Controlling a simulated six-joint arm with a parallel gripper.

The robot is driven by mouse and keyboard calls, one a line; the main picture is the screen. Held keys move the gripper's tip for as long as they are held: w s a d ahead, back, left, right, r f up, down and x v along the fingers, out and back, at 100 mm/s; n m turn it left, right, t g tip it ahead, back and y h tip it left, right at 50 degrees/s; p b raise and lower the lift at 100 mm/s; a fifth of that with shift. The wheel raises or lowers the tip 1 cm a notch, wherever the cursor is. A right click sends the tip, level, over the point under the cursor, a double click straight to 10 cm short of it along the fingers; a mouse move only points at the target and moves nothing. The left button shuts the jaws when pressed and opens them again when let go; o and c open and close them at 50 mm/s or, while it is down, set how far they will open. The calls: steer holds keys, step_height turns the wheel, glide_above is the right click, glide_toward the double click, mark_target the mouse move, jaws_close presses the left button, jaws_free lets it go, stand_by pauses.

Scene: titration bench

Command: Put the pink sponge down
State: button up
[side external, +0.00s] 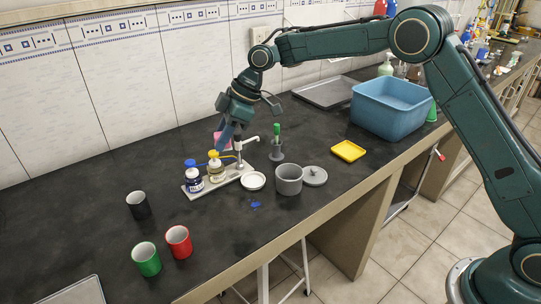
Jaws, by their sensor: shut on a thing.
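The pink sponge (221,141) shows partly behind my gripper (225,134), above the back of the bench near the wall. My gripper points down and is shut on the sponge. The jaws and the arm hide part of it. Whether the sponge touches anything beneath it cannot be told from this view. The bench top (105,195) is dark.
A white stand (222,183) with blue-capped (195,182) and yellow-capped (215,172) bottles is just below my gripper. Black (138,206), red (179,242) and green (146,259) cups stand front left.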

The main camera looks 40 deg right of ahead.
step_height(320, 180, down, 16)
steer(key=shift+r, duration=0.1)
stand_by(0.8)
steer(key=shift+f, duration=0.2)
steer(key=o, duration=1)
steer(key=v, duration=1.2)
steer(key=shift+r, duration=0.25)
